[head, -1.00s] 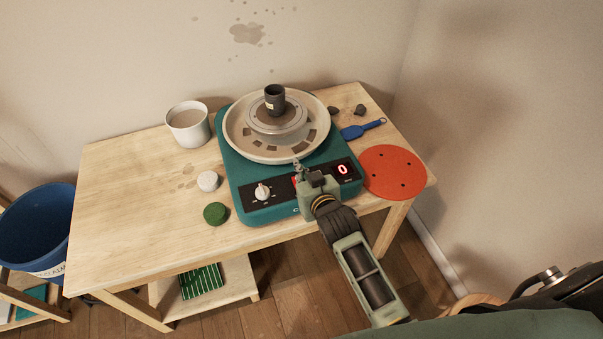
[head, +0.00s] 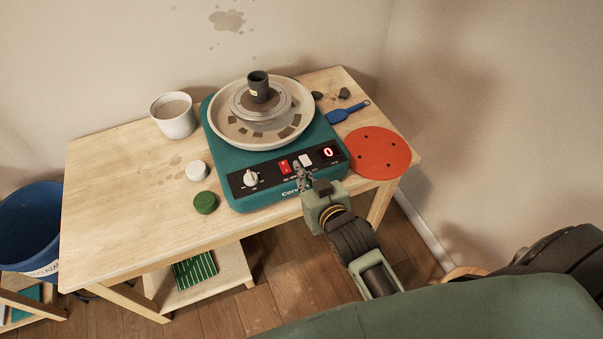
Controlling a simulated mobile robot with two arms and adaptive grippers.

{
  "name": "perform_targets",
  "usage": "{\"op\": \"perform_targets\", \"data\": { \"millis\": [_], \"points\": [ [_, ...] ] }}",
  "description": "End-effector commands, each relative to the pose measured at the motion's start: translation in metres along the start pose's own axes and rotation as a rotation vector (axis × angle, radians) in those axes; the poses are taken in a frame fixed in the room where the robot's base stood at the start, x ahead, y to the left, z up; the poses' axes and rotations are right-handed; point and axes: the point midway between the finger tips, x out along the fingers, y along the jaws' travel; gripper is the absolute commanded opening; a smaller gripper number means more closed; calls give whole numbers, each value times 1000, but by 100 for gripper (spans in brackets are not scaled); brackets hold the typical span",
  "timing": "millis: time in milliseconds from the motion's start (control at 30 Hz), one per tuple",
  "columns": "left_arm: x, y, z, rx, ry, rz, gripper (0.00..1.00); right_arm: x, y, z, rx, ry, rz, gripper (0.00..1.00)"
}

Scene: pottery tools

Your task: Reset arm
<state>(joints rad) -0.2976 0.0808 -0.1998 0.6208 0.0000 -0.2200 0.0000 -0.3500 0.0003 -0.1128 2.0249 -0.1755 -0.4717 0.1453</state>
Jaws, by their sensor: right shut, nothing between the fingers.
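My right gripper (head: 301,174) is shut and empty. It is in front of the control panel of the teal pottery wheel (head: 228,160), and I cannot tell whether its tips touch the panel. The panel has a white knob (head: 251,178), a red switch (head: 284,166), a white button (head: 305,157) and a display reading 0 (head: 328,153). A dark cup (head: 258,91) stands upright on the wheel head inside the cream splash pan (head: 222,128). My left gripper is not in view.
The wheel stands on a wooden table (head: 120,200). A white cup (head: 173,118), a white round piece (head: 197,170) and a green round piece (head: 205,203) are left of it. A red disc (head: 379,153), blue tool (head: 347,113) and dark lumps (head: 344,93) lie right. A blue bucket (head: 28,225) stands far left.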

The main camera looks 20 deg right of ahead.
Motion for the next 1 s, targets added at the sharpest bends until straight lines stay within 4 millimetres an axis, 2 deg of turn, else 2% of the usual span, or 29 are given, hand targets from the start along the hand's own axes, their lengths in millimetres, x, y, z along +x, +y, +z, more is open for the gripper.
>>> {"op": "perform_targets", "data": {
  "millis": [367,467,567,667,700,767,800,867,900,967,1000],
  "points": [
    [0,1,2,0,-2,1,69,1,0,1,0,-2,0,0],
    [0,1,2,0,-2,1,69,5,-2,18,-5,-30,-5,0],
    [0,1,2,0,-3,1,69,13,-6,63,-16,-105,-18,0],
    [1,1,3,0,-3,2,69,19,-11,132,-34,-219,-37,0],
    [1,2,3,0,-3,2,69,19,-13,163,-42,-271,-45,0],
    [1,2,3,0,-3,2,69,15,-14,209,-54,-346,-56,0],
    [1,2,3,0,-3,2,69,10,-15,240,-61,-396,-63,0],
    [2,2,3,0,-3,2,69,0,-14,285,-72,-472,-73,0],
    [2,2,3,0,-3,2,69,-9,-13,314,-80,-522,-79,0],
    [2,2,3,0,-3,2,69,-26,-11,358,-89,-598,-85,0],
    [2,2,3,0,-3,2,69,-39,-8,385,-95,-648,-90,0]
  ]
}}
